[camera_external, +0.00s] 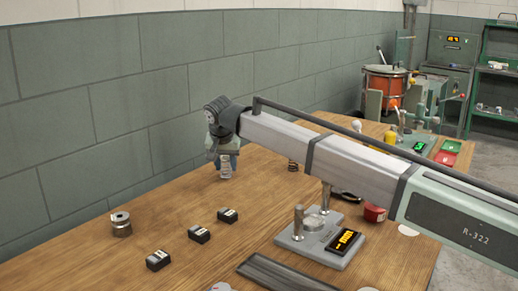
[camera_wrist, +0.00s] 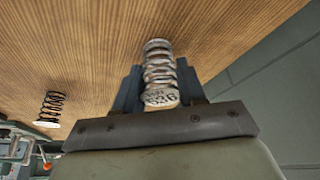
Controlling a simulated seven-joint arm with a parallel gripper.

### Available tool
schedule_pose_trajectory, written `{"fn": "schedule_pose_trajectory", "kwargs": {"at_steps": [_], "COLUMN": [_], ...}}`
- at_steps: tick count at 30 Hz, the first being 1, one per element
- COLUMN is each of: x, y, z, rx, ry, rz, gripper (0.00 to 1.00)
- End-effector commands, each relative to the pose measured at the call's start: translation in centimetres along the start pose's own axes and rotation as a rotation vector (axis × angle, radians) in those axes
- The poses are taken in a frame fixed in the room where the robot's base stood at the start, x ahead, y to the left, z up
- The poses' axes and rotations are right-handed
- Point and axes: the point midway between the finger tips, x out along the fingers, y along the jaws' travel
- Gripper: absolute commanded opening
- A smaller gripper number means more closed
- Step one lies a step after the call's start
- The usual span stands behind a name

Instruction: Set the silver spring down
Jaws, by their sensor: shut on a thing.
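The silver spring (camera_wrist: 158,68) is between the two fingers of my gripper (camera_wrist: 160,85) in the wrist view, with a marked end cap facing the camera. In the external view the silver spring (camera_external: 226,166) hangs upright below my gripper (camera_external: 225,148), near the wall side of the wooden table (camera_external: 165,215). My gripper is shut on it. The spring's lower end is at or just above the tabletop; I cannot tell whether it touches.
A dark spring (camera_wrist: 51,105) stands apart from my gripper; it also shows beside my arm (camera_external: 293,166). Several black labelled blocks (camera_external: 199,233) and a metal spool (camera_external: 121,224) stand at the left. A grey press with a display (camera_external: 341,243) is in front. The wall (camera_external: 90,130) is close behind.

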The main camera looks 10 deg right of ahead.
Motion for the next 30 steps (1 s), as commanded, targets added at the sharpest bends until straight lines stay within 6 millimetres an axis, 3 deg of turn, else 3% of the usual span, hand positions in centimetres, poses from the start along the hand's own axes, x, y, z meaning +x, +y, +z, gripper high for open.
{"fn": "schedule_pose_trajectory", "kwargs": {"at_steps": [8, 9, 16, 25, 30], "x": [0.2, 0.2, 0.2, 0.0, -1.7], "y": [0.0, 0.0, 0.0, 0.0, 0.0], "z": [0.1, 0.1, 0.1, 0.0, 0.0], "rx": [0.0, 0.0, 0.0, 0.0, 0.0], "ry": [0.0, 0.0, 0.0, 0.0, 0.0], "rz": [0.0, 0.0, 0.0, 0.0, -0.001], "gripper": [0.08, 0.44, 0.66, 0.66, 0.66]}}
